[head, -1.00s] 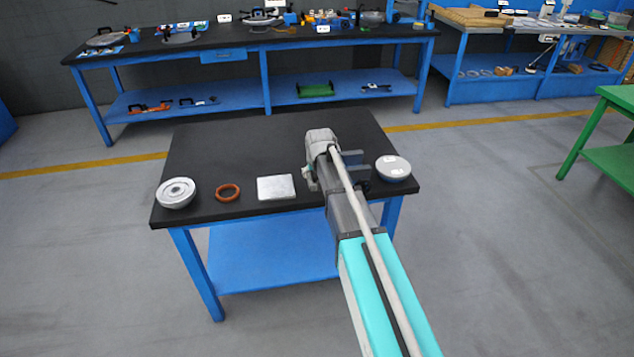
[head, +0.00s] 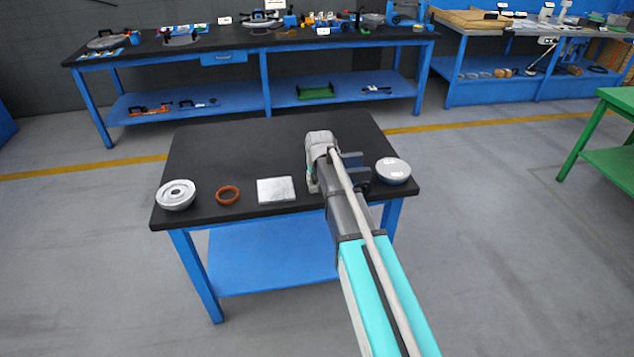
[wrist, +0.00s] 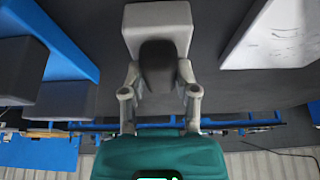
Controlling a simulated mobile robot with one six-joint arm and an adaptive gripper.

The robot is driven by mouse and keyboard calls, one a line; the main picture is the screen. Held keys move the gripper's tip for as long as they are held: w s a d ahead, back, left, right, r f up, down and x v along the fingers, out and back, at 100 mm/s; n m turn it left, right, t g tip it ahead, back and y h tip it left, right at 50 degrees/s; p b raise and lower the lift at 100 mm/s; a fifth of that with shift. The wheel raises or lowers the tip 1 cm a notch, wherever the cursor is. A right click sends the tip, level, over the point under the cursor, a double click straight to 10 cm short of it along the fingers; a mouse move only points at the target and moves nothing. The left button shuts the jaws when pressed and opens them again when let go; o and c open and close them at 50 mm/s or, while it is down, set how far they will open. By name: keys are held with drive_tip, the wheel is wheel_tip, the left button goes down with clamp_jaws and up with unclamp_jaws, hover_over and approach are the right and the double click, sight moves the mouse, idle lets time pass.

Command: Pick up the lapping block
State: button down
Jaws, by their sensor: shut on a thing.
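My gripper (wrist: 159,95) is shut on the dark rounded knob (wrist: 158,66) of a pale grey block, which I take to be the lapping block (wrist: 158,18). The knob lies between the two fingers in the wrist view, and the block's pale body is beyond it. In the head view my gripper is over the right part of the black-topped table (head: 250,145). My own arm hides the held block there. I cannot tell whether the block touches the table.
A silver square plate (head: 276,190), an orange-brown ring (head: 228,195) and a grey flanged round part (head: 176,194) stand to the left. A grey round part (head: 393,170) stands at the right edge. A dark blue-grey fixture (head: 355,172) is close beside my arm. The table's back is clear.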

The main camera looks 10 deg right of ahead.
drive_tip(key=shift+r, duration=0.1)
idle(0.3)
wheel_tip(320, 180, up, 3)
drive_tip(key=p, duration=0.2)
drive_tip(key=shift+f+p, duration=0.2)
drive_tip(key=shift+p, duration=0.2)
drive_tip(key=s+d+r+p, duration=0.5)
drive_tip(key=s+r+p, duration=0.5)
drive_tip(key=s, duration=0.3)
drive_tip(key=shift+d, duration=0.1)
drive_tip(key=c, duration=1)
unclamp_jaws()
drive_tip(key=c, duration=1.8)
unclamp_jaws()
drive_tip(key=c, duration=1.4)
unclamp_jaws()
drive_tip(key=shift+d, duration=0.1)
